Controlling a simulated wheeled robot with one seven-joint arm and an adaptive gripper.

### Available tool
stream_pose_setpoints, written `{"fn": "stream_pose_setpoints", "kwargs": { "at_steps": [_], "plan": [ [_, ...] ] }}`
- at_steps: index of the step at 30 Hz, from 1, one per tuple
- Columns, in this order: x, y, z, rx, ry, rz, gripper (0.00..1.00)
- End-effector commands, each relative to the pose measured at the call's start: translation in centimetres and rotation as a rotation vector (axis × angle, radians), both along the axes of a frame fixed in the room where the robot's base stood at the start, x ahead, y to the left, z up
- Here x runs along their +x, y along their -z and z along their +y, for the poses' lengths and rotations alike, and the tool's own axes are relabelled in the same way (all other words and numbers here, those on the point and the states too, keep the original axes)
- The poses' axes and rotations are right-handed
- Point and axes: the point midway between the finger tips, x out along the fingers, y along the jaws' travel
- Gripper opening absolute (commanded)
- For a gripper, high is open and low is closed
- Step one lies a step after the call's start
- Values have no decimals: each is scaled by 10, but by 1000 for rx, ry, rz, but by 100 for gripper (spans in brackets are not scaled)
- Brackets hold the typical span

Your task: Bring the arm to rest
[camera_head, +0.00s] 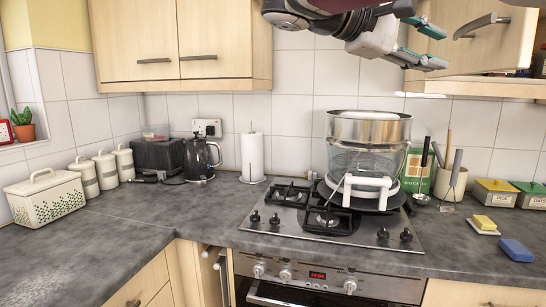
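My gripper (433,46) hangs at the top right, high above the counter and in front of the wall cupboards. Its two teal-tipped fingers point right and stand apart, with nothing between them. My arm comes in from the top edge; most of it is out of view. The gripper appears close to the right wall cupboard (490,45) in the picture; I cannot tell the distance.
Below stands a tall glass and metal steamer (366,160) on the gas hob (335,222). A paper towel roll (252,157) and black kettle (201,157) stand left. A yellow sponge (484,222) and blue sponge (516,250) lie right. The left counter front (90,255) is clear.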

Motion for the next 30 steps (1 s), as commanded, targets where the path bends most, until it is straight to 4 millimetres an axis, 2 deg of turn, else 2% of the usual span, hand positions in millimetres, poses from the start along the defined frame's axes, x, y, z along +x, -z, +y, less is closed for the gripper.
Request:
{"fn": "stream_pose_setpoints", "kwargs": {
  "at_steps": [1,5,9,11,15,18,21,24,30],
  "plan": [
    [-21,10,-7,55,-24,24,33],
    [-65,62,-16,255,-77,74,33],
    [-122,127,-16,515,-96,79,33],
    [-147,156,-11,636,-94,64,33],
    [-203,217,10,933,-69,-15,33],
    [-233,250,30,1122,-39,-92,33],
    [-252,273,47,1266,-8,-165,33],
    [-263,285,59,1354,16,-213,33],
    [-267,292,65,1403,31,-242,33]
  ]
}}
